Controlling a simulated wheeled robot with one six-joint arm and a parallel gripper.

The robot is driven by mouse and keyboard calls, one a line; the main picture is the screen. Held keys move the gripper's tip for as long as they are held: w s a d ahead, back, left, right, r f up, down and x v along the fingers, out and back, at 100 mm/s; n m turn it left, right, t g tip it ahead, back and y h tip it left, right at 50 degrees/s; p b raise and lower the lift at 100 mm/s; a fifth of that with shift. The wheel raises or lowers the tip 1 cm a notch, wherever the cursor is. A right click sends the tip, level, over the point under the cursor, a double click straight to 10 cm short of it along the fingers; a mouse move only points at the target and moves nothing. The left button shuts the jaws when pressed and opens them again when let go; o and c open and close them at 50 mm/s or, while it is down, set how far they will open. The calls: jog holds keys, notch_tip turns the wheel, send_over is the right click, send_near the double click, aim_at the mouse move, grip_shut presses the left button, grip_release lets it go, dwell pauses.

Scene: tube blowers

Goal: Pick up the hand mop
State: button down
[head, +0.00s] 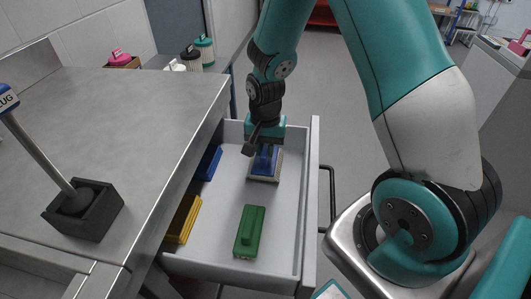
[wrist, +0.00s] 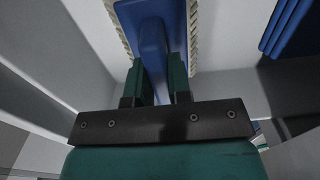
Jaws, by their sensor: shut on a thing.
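The hand mop (head: 264,164) has a blue handle block on a pale base. It sits in the far part of the open drawer in the head view. In the wrist view the blue mop (wrist: 152,30) with its pale fringe fills the top middle. My gripper (head: 263,150) is above it with the fingers pointing down. In the wrist view its two teal fingers (wrist: 158,80) are shut on the blue handle, one on each side. I cannot tell whether the mop's base touches the drawer floor.
The open drawer (head: 222,215) also holds a green brush (head: 250,231), a yellow one (head: 184,219) and a blue one (head: 208,163). Its walls surround the gripper closely at the far end. A steel table (head: 130,110) stands left, with a black block holder (head: 84,211).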

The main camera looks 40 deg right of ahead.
aim_at(265, 146)
notch_tip(265, 146, up, 18)
jog(key=p, duration=0.2)
jog(key=c, duration=1.8)
grip_release()
jog(key=shift+r+p, duration=0.1)
jog(key=shift+p, duration=0.25)
grip_shut()
